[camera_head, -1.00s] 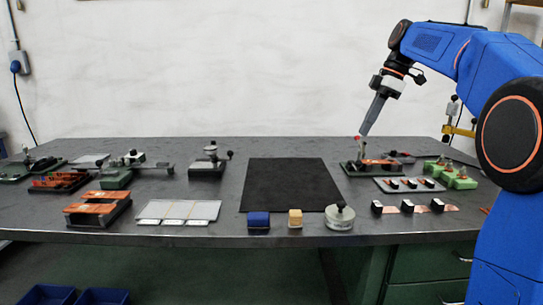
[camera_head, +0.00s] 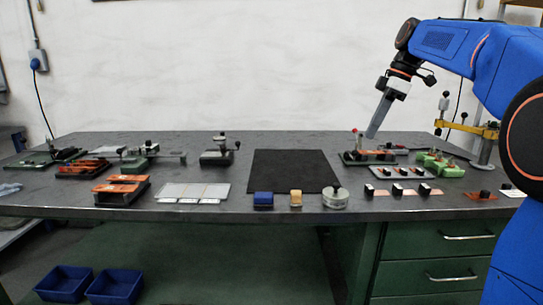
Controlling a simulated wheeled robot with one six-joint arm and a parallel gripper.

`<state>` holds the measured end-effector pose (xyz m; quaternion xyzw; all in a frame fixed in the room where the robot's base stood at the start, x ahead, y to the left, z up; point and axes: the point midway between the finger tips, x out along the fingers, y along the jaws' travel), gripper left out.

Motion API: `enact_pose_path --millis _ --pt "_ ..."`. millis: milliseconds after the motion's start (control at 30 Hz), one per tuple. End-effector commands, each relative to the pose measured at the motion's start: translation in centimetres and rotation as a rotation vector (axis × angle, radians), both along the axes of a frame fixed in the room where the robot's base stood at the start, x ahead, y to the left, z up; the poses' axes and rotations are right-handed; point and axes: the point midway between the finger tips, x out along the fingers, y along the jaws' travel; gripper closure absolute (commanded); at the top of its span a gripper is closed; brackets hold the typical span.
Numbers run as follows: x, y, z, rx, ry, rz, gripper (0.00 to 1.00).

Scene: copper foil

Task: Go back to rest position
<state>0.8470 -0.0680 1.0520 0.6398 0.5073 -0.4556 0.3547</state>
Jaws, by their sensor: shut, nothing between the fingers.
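My gripper (camera_head: 371,133) hangs at the end of my blue arm at the right of the picture. Its grey fingers point down and slightly left, are shut, and hold nothing that I can see. The tip shows just above and right of a small fixture with a red-topped post and copper-coloured parts (camera_head: 369,157) on the bench; I cannot tell the exact gap between them.
The dark bench (camera_head: 235,180) carries a black mat (camera_head: 293,171), a grey tray with black-and-copper pieces (camera_head: 417,172), green blocks (camera_head: 440,163), and a yellow-armed stand (camera_head: 470,128) near my arm. Several fixtures stand at left. Blue bins (camera_head: 115,286) sit below. The space above the mat is clear.

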Motion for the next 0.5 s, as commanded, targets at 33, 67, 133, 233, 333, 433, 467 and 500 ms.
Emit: enact_pose_path --millis 33,67,133,233,333,433,467,500 --pt "-0.6 0.1 -0.1 -0.003 0.001 -0.017 1.00" --pt "-0.8 0.2 -0.2 -0.005 0.003 -0.029 1.00" --pt "-1.6 0.3 -0.5 -0.009 0.007 -0.061 1.00" --pt "-2.9 0.5 -0.9 -0.018 0.010 -0.112 1.00" --pt "-4.5 0.7 -1.6 -0.026 0.016 -0.177 1.00" --pt "-6.8 0.9 -2.6 -0.037 0.021 -0.263 1.00" --pt "-7.6 1.0 -3.0 -0.041 0.020 -0.293 1.00" --pt "-8.7 1.1 -3.6 -0.045 0.023 -0.335 1.00"
